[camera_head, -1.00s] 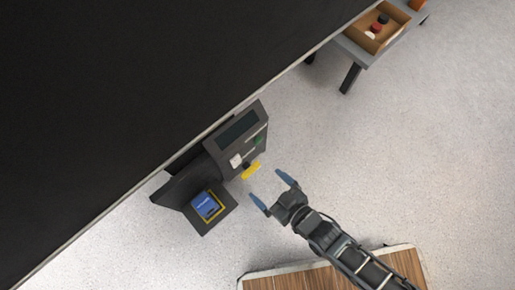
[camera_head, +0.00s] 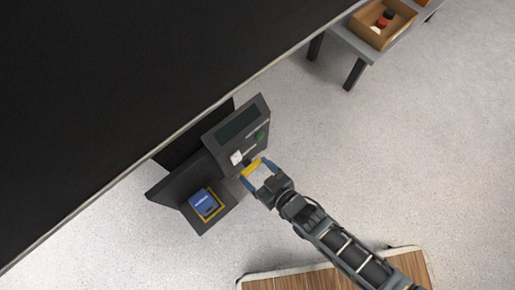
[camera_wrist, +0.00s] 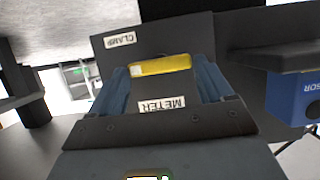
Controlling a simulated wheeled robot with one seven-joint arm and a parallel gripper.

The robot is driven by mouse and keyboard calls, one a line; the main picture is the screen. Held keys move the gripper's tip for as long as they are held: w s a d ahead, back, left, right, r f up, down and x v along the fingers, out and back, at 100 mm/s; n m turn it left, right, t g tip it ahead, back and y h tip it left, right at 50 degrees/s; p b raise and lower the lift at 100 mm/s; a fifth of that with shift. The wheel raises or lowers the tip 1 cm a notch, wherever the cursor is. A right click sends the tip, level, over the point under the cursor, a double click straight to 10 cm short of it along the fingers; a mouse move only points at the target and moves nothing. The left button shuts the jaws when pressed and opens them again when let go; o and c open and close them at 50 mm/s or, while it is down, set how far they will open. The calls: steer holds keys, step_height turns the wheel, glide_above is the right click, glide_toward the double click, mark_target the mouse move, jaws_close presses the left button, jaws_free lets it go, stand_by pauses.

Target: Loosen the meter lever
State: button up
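The yellow lever (camera_head: 251,167) sticks out of the front of a dark grey instrument box (camera_head: 229,140). It also shows in the wrist view (camera_wrist: 160,65) as a yellow bar, with an upside-down METER label (camera_wrist: 162,104) nearer me. My gripper (camera_head: 259,174) is at the lever, its blue fingers spread on either side. In the wrist view, my gripper's (camera_wrist: 160,80) fingers flank the lever's two ends closely. Whether they touch it is unclear.
A blue sensor block (camera_head: 204,202) sits in a yellow-edged spot at the box's lower left. A CLAMP label (camera_wrist: 119,40) is on the dark panel. A white knob (camera_head: 236,157) and a green part (camera_head: 260,137) are on the box. A large black surface (camera_head: 120,80) lies behind.

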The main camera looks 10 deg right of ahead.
steer(key=c, duration=0.6)
steer(key=shift+m+y, duration=0.3)
steer(key=shift+y, duration=0.1)
steer(key=shift+w+d+f+m+g+y, duration=0.1)
steer(key=shift+d+m+g+y, duration=0.15)
steer(key=shift+m+g+y, duration=0.7)
steer(key=m, duration=0.1)
steer(key=m+y, duration=0.1)
steer(key=m, duration=0.1)
steer(key=shift+w+d+f+m+y, duration=0.15)
steer(key=shift+f+m+y, duration=0.05)
steer(key=shift+m+y, duration=0.05)
steer(key=m, duration=0.1)
steer(key=m+y, duration=0.1)
steer(key=m, duration=0.1)
steer(key=shift+w+d+f+y, duration=0.1)
steer(key=shift+d+f+y, duration=0.1)
steer(key=shift+f+y, duration=0.1)
steer(key=shift+f+m+y, duration=0.15)
steer(key=shift+m+y, duration=0.65)
steer(key=shift+m, duration=1.1)
